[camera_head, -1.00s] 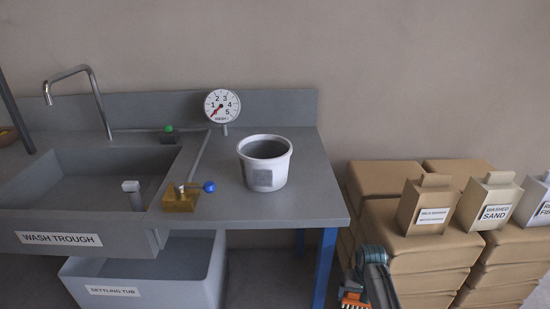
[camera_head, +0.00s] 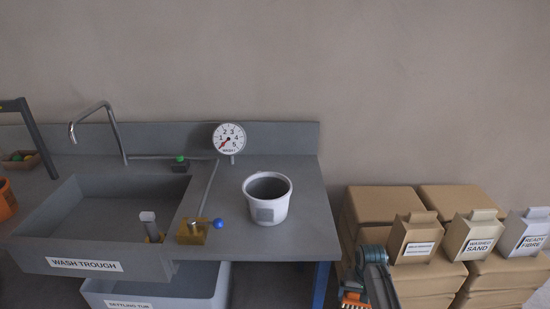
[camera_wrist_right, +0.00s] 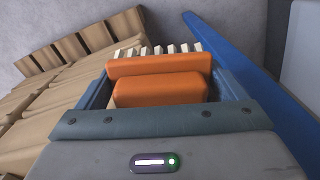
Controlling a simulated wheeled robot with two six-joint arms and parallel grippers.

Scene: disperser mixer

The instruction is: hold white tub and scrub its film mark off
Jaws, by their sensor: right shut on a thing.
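The white tub (camera_head: 267,199) stands upright on the grey bench top, right of the trough, with its open mouth up. A grey square film mark (camera_head: 265,215) shows on its front wall. My right gripper (camera_head: 354,296) is low in front of the bench's right end, well apart from the tub. It is shut on an orange scrub brush (camera_wrist_right: 158,88) with pale bristles; its bristles also show at the bottom of the head view. My left gripper is not in view.
The wash trough (camera_head: 60,240) with its tap (camera_head: 98,122) is left. A brass block with a blue knob (camera_head: 192,232) sits between trough and tub. A dial (camera_head: 229,137) stands behind. Stacked tan bags (camera_head: 385,205) and labelled cartons (camera_head: 471,236) are right. A settling tub (camera_head: 165,292) is below.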

